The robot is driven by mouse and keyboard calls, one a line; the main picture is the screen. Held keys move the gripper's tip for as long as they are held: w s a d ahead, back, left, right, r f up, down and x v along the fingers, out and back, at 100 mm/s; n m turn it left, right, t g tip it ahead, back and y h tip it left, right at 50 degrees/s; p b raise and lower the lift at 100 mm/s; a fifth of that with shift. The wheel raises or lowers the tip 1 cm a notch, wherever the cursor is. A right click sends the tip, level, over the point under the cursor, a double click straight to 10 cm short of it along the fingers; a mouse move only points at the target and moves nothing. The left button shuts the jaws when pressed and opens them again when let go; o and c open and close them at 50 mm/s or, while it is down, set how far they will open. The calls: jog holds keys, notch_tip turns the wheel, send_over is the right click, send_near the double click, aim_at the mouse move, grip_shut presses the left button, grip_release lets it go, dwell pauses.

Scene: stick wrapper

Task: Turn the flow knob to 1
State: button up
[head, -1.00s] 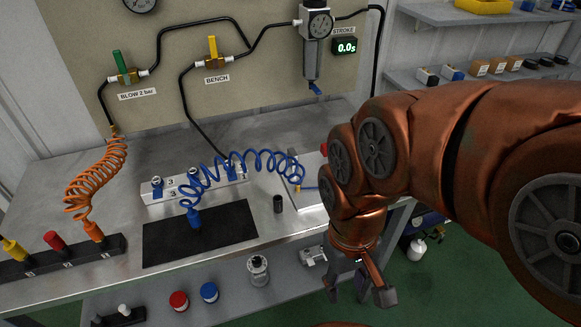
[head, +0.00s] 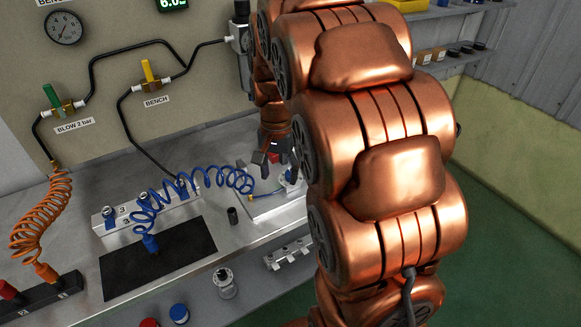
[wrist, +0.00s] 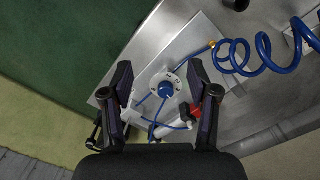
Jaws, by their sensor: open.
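The flow knob (wrist: 166,91) is blue and sits in a round white dial (wrist: 176,77) with small dark marks, seen from above in the wrist view. Its pointer setting is too small to read. My gripper (wrist: 158,78) is open, with one finger on either side of the dial; the gap to the knob's height cannot be told. In the head view my gripper (head: 269,158) hangs over the back of the pale plate (head: 262,208) that carries the dial. My arm hides part of that area.
A red part (wrist: 196,114) and thin blue tubing (wrist: 178,127) lie close to the fingers. A coiled blue hose (head: 190,186) runs left from the plate. A dark cylinder (head: 232,215) stands nearby. A black mat (head: 158,259) covers bench at left.

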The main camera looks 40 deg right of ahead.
jog(key=w+d+m, duration=0.1)
jog(key=w+d, duration=0.1)
jog(key=w+d+f+m, duration=0.1)
jog(key=w+d, duration=0.2)
jog(key=w+d+f+m+p, duration=0.1)
jog(key=w+d, duration=0.1)
jog(key=d, duration=0.1)
jog(key=shift+w+d+m+t, duration=0.2)
jog(key=shift+m+t, duration=0.1)
jog(key=shift+m, duration=0.1)
jog(key=shift+f+p, duration=1.2)
jog(key=shift+f, duration=2.65)
grip_shut()
jog(key=shift+f+b, duration=0.1)
jog(key=shift+b, duration=0.3)
